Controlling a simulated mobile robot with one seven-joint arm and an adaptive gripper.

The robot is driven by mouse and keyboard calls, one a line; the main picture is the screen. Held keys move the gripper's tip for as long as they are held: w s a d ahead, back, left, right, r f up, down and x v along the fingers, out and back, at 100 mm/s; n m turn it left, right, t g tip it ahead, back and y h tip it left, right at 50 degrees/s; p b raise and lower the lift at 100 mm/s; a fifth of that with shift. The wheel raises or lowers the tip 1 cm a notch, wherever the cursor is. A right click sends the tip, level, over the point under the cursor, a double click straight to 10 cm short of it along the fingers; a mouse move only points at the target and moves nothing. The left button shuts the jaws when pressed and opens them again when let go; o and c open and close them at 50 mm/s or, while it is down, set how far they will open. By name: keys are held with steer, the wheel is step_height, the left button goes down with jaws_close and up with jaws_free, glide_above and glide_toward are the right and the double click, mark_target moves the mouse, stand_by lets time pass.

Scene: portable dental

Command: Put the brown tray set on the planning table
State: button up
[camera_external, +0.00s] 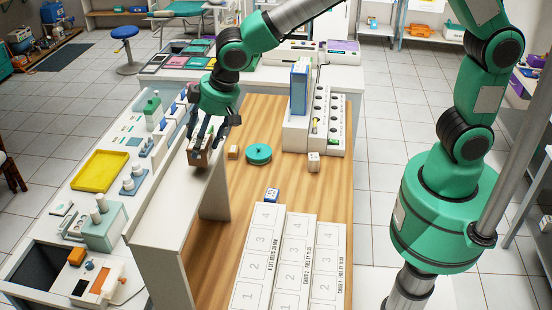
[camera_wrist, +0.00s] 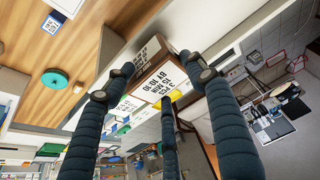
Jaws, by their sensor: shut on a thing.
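My gripper (camera_external: 206,152) is shut on a small brown box (camera_external: 198,157), which looks like the brown tray set. It is held up over the white raised ledge at the left edge of the wooden table (camera_external: 240,205). In the wrist view the brown box (camera_wrist: 186,68) carries white labels with black print and sits between my dark ribbed fingers (camera_wrist: 160,85). Whether the box touches the ledge I cannot tell. The wooden table holds white numbered boards (camera_external: 262,250) at its near end.
A green disc (camera_external: 258,153), a small brown block (camera_external: 233,152), a white block (camera_external: 314,161) and a blue-and-white block (camera_external: 272,195) stand on the wood. A white rack (camera_external: 325,125) with a blue box (camera_external: 299,86) is at the back. The white ledge (camera_external: 180,195) borders the left side.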

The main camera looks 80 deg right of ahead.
mark_target(190, 143)
steer(key=shift+w+a+f, duration=0.1)
steer(key=shift+w+a, duration=0.1)
steer(key=shift+w, duration=1.05)
steer(key=shift+w+a, duration=0.1)
steer(key=shift+w, duration=0.3)
steer(key=shift+f+p, duration=0.35)
steer(key=shift+f, duration=1.45)
steer(key=o, duration=1.3)
steer(key=shift+f, duration=0.1)
steer(key=shift+o, duration=0.2)
steer(key=v, duration=1.2)
steer(key=shift+b, duration=0.3)
